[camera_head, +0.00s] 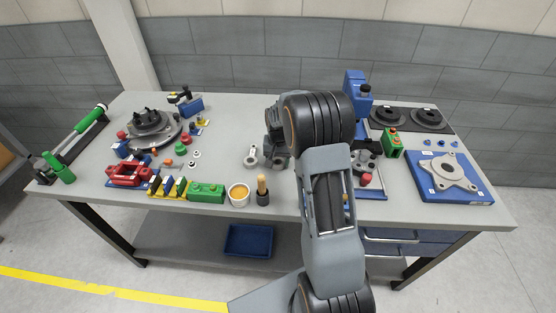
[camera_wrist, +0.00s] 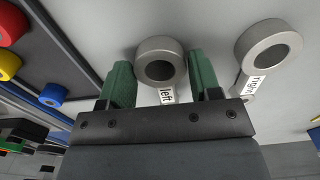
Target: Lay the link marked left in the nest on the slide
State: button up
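In the wrist view, the link marked left (camera_wrist: 160,62) shows a grey ring end and a white label on its shank. The two green fingers of my gripper (camera_wrist: 161,86) are apart, one on each side of this link. I cannot tell whether they touch it. The dark palm hides the rest of its shank. The link marked right (camera_wrist: 268,45) lies to the right, outside the fingers. In the head view, my gripper (camera_head: 277,150) is above the middle of the bench, beside a grey link (camera_head: 252,156) whose label is unreadable. I cannot make out the nest on the slide.
On the bench (camera_head: 235,120), a green-handled rail device (camera_head: 80,132) is far left and a round fixture (camera_head: 150,130) is left. A yellow cup (camera_head: 239,194) and green block (camera_head: 206,192) line the front edge. A blue plate (camera_head: 449,178) is right. My arm hides the middle right.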

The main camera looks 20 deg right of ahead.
jog(key=shift+r+p, duration=0.9)
jog(key=shift+r, duration=0.55)
jog(key=shift+o, duration=0.4)
jog(key=o, duration=0.5)
jog(key=shift+r+p, duration=1.5)
jog(key=shift+r, duration=0.75)
